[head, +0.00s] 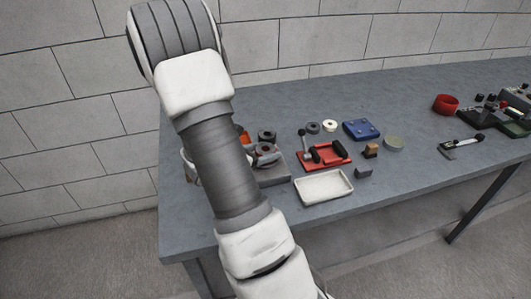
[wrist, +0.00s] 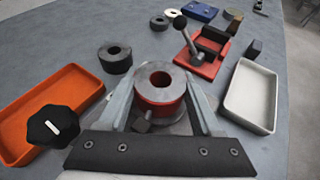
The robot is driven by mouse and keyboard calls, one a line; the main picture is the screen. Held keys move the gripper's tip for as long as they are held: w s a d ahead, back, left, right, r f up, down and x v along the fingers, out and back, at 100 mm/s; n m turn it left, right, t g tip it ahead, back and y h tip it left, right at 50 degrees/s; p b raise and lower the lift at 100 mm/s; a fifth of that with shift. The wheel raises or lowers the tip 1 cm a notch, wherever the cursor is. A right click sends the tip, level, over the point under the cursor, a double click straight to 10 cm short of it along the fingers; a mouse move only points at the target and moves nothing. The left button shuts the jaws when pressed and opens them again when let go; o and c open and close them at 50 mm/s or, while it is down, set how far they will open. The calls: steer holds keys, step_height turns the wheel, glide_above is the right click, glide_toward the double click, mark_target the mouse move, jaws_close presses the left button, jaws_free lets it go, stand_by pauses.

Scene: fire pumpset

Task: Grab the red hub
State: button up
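The red hub (wrist: 158,92) has a grey top face with a dark hole. In the wrist view it stands upright on a grey base block, with a small dark knob or screw at its front. In the head view the hub (head: 266,148) shows small beside my forearm. My gripper (wrist: 160,84) has one finger on each side of the hub, close to its walls. I cannot tell whether the fingers touch it. The grey base (head: 274,176) is partly hidden by my arm in the head view.
An orange tray (wrist: 25,115) and black star knob (wrist: 53,126) lie left. A dark ring (wrist: 115,58) stands behind left. A red fixture with lever (wrist: 202,60) and a white tray (wrist: 251,95) stand right. A blue block (head: 361,129) is farther off.

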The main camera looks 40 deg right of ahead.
jaws_close()
steer(key=shift+r, duration=0.15)
